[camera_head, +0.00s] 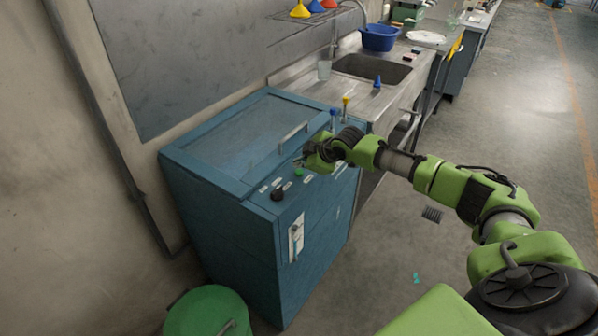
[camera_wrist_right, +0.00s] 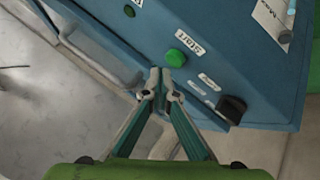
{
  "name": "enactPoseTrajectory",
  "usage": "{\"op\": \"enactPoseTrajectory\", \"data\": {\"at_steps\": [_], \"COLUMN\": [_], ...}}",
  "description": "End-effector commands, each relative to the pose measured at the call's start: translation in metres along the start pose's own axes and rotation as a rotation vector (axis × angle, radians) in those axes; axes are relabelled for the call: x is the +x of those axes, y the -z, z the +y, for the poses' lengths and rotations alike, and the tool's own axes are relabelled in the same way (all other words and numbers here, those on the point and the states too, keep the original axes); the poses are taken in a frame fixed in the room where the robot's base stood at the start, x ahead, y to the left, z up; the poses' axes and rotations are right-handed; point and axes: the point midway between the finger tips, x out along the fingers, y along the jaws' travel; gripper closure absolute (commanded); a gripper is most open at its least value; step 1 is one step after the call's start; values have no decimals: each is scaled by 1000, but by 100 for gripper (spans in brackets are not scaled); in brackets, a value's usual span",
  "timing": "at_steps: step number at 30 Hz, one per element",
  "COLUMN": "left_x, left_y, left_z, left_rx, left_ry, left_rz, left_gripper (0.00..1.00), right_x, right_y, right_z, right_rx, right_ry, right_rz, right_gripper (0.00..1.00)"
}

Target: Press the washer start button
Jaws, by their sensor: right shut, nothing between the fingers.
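The washer (camera_head: 245,190) is a blue cabinet with a lid and a front control strip. Its green start button (camera_head: 299,172) shows on the strip; in the right wrist view the green button (camera_wrist_right: 175,58) sits beside a white label (camera_wrist_right: 189,40). My right gripper (camera_head: 301,161) is over the control strip, just behind the button in the head view. In the right wrist view its fingertips (camera_wrist_right: 160,82) are together and empty, a little below the button in the picture. I cannot tell whether they touch the panel. My left gripper is not in view.
A black knob (camera_head: 277,194) and small labels share the strip. A lid handle (camera_head: 293,137) stands near my gripper. A sink counter (camera_head: 400,88) with a blue basin (camera_head: 379,38) is behind. A green bin (camera_head: 208,312) stands in front.

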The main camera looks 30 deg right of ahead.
Motion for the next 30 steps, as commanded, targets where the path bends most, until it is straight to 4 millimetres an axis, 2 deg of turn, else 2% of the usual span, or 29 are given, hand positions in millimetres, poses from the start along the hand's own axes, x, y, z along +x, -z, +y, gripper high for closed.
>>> {"op": "enactPoseTrajectory", "data": {"at_steps": [30], "left_x": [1], "left_y": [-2], "left_z": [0], "left_rx": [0], "left_ry": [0], "left_rz": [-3], "left_gripper": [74], "right_x": [6], "right_y": [-5], "right_z": [-4], "right_rx": [0], "right_ry": [0], "right_rz": [0], "right_gripper": [100]}}
